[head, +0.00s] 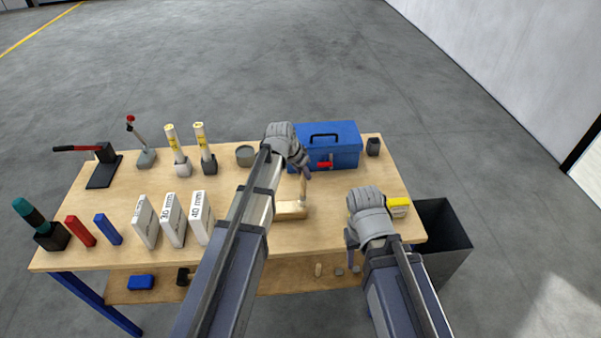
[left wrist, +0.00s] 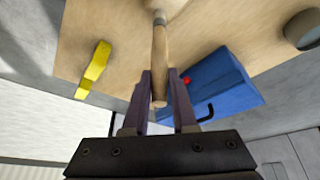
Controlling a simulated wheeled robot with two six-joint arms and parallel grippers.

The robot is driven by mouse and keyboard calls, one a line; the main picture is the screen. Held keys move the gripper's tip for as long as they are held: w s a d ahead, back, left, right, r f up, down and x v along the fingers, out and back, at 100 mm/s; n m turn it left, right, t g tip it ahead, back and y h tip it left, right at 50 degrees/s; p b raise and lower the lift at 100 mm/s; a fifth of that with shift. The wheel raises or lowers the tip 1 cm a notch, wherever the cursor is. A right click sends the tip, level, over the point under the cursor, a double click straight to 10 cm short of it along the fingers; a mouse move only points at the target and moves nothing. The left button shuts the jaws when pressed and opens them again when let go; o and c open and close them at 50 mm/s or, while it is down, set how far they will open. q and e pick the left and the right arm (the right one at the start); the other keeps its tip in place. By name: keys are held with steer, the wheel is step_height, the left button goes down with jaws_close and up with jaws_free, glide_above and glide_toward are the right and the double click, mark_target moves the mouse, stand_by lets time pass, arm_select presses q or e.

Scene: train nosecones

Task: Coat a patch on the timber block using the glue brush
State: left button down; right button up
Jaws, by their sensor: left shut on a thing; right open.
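The timber block (head: 290,210) lies near the middle of the bench, a pale wooden piece. My left gripper (head: 306,168) is above its right end. It is shut on the glue brush (head: 303,188), which hangs down toward the block. In the left wrist view the brush's wooden handle (left wrist: 159,60) runs between the two fingers, with its pale ferrule end at the top over the block. The bristles are not clear, and I cannot tell whether they touch the block. My right gripper (head: 352,238) is open and empty near the bench's right front.
A blue toolbox (head: 340,148) stands just behind the brush. A grey round tin (head: 245,155) is behind left. White labelled blocks (head: 173,220) stand left. A dark bin (head: 443,235) stands off the right edge.

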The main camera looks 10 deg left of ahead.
arm_select(q)
step_height(320, 180, up, 6)
steer(key=p, duration=0.6)
step_height(320, 180, up, 3)
steer(key=p, duration=0.3)
steer(key=shift+r, duration=0.1)
stand_by(0.9)
